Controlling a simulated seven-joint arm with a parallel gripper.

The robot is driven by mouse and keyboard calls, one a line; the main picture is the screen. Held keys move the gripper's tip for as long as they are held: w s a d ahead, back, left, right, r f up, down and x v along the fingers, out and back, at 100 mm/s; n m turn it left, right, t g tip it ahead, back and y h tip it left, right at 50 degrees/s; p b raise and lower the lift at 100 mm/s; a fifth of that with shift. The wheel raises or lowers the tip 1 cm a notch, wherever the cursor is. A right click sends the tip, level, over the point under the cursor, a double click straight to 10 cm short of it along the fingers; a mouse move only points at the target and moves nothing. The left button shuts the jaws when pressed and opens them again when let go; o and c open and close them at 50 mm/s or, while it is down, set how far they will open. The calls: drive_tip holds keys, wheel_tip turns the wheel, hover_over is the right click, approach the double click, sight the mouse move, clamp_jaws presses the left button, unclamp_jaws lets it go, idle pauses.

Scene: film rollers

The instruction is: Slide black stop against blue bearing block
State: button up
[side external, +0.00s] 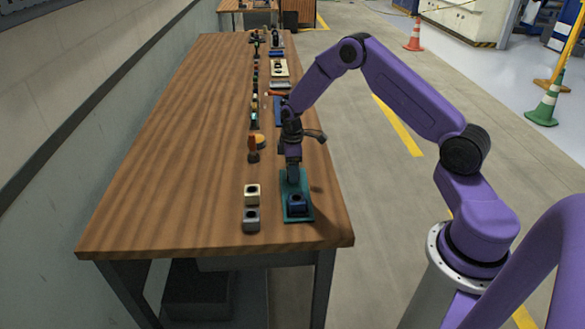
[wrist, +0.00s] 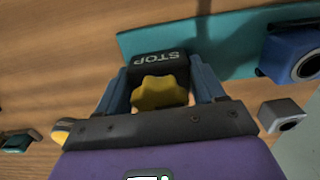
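The black stop (wrist: 158,61), marked STOP and with a yellow knob, sits between my gripper's blue fingers (wrist: 160,82) in the wrist view. Both fingertips appear to touch its sides. Its base is hidden, so I cannot tell whether it rests on the teal plate (wrist: 215,48). The blue bearing block (wrist: 292,54) is apart from the stop, to its right in the wrist view. In the side view, the block (side external: 297,204) sits at the near end of the teal plate (side external: 299,184). My gripper (side external: 293,178) is over the plate, farther back than the block.
A cream block (side external: 252,193) and a grey block (side external: 251,219) stand left of the plate. The grey block also shows in the wrist view (wrist: 283,113). An orange-and-black part (side external: 253,150) and several small parts line the table behind. The table's left side is clear.

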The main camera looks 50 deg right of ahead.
sight(294, 185)
drive_tip(key=c, duration=0.6)
drive_tip(key=shift+o, duration=0.2)
drive_tip(key=shift+s+a, duration=1.6)
drive_tip(key=shift+a, duration=0.05)
drive_tip(key=o, duration=1.4)
wheel_tip(294, 185, up, 18)
drive_tip(key=shift+f, duration=0.25)
